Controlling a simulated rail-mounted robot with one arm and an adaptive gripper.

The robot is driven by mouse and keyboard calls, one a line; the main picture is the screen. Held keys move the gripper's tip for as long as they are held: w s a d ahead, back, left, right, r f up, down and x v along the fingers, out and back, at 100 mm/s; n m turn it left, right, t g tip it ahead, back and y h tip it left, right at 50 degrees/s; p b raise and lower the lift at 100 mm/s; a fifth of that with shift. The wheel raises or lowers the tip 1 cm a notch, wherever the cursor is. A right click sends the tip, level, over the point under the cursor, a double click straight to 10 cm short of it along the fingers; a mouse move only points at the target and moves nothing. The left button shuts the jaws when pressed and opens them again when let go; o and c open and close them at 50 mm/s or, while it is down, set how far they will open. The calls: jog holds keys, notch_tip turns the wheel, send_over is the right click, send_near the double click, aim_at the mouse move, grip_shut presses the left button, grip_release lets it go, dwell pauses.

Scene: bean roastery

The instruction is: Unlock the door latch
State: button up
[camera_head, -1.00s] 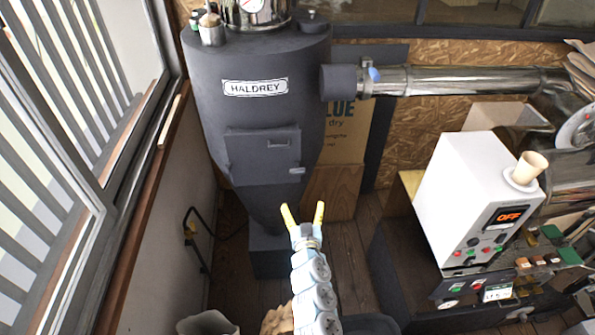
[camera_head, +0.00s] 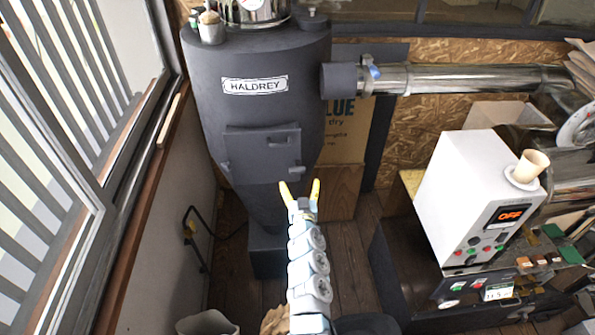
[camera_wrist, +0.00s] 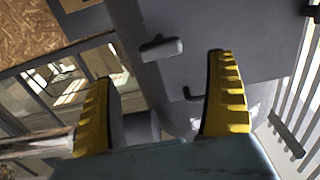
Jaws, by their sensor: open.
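The dark grey door (camera_head: 255,153) is set in the front of the grey HALDREY hopper and looks closed. Its small latch (camera_head: 297,170) is at the door's lower right edge in the head view. The latch also shows in the wrist view (camera_wrist: 161,48) as a grey bar, upper middle. The door's pull handle (camera_head: 278,142) is above and left of the latch; it shows as a hooked bar in the wrist view (camera_wrist: 190,93). My gripper (camera_head: 300,187) has yellow fingertips, open and empty, just below the latch in the head view. No contact shows.
A metal pipe (camera_head: 455,79) runs right from the hopper. A white control box (camera_head: 478,196) reading OFF stands on the machine at the right. A slatted window (camera_head: 60,150) and its wooden sill line the left. Floor shows between hopper and machine.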

aim_at(298, 172)
jog(key=shift+w+a+b, duration=0.2)
jog(key=shift+w+b, duration=0.85)
jog(key=shift+w, duration=0.75)
jog(key=shift+w+a+b, duration=0.15)
jog(key=shift+w+b, duration=0.85)
jog(key=shift+w, duration=0.8)
jog(key=c, duration=1.2)
